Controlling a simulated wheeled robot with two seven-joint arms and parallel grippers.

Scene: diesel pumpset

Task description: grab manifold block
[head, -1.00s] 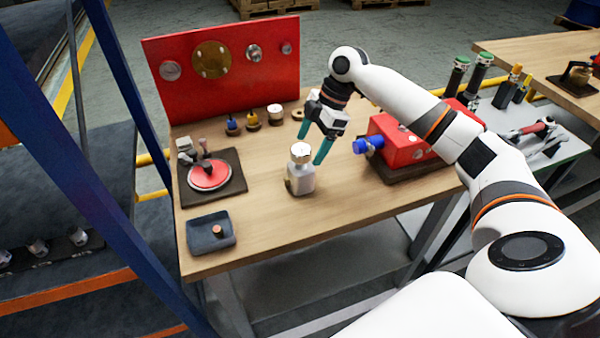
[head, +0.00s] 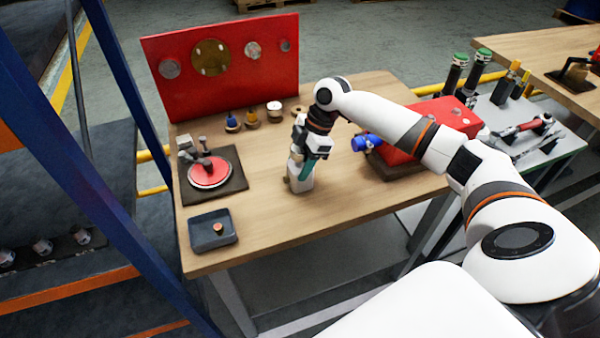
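The manifold block, which I take to be the pale grey block (head: 299,184) with a brass fitting low on its left side, stands upright on the wooden bench in the head view. My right gripper (head: 303,168) points down over it. One teal finger shows at the block's upper right; the other finger is hidden. The gripper covers the block's top and the round gauge there. I cannot tell whether the fingers touch or squeeze the block. My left gripper is not in view.
A red machine with a blue fitting (head: 410,140) stands to the right. A dark plate with a red disc (head: 210,174) and a grey tray (head: 196,239) are to the left. Small fittings stand before the red panel (head: 221,95). The bench front is clear.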

